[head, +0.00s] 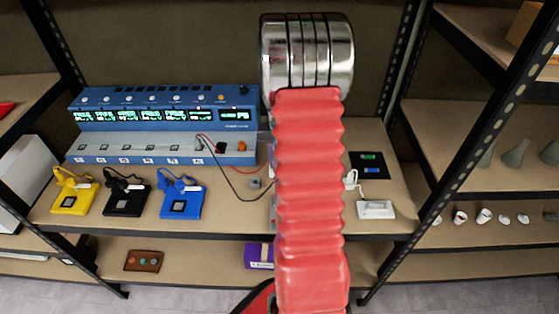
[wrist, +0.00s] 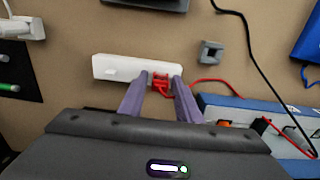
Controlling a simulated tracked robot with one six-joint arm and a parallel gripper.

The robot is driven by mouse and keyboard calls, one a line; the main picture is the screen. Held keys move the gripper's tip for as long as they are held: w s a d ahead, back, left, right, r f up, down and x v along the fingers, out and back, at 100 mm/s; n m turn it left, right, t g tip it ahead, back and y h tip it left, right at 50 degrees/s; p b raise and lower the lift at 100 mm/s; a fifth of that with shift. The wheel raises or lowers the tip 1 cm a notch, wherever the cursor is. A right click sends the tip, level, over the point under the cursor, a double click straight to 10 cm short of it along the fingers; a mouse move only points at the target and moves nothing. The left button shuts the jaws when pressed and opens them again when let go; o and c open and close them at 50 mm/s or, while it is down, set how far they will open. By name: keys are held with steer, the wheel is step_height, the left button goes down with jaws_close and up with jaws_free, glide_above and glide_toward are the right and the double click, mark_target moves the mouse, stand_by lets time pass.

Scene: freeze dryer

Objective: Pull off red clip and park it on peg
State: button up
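In the wrist view a red clip (wrist: 160,81) sits at the right end of a white bar-shaped block (wrist: 115,68) on the shelf board. Its red wire runs right to a blue instrument (wrist: 225,101). My gripper (wrist: 161,79) has its two purple fingers on either side of the clip, with a narrow gap to it; contact is not clear. A small grey block (wrist: 210,52), perhaps the peg, stands to the right of the white block; it shows in the head view (head: 256,183) too. In the head view my arm hides the clip and gripper.
The blue instrument (head: 165,146) fills the shelf's left side. A black cable (head: 231,184) loops near the grey block. Yellow (head: 72,204), black (head: 123,205) and blue (head: 181,206) pads lie in front. A black card (head: 371,172) and a white device (head: 376,210) lie right.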

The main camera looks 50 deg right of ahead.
steer(key=shift+o, duration=1)
step_height(320, 180, up, 14)
steer(key=shift+f, duration=0.15)
stand_by(0.4)
steer(key=s+a+r+n+t, duration=0.2)
steer(key=s+a+r+n, duration=0.1)
steer(key=a, duration=0.9)
steer(key=s+a+r+n+t, duration=0.1)
steer(key=s+a+r+n, duration=0.2)
steer(key=a, duration=0.9)
steer(key=s+a+r+n+t, duration=0.2)
steer(key=s+a+r+n, duration=0.1)
steer(key=a, duration=0.9)
steer(key=shift+s+a+r+n+t, duration=0.25)
steer(key=shift+s+r+n, duration=0.2)
steer(key=shift+s, duration=0.65)
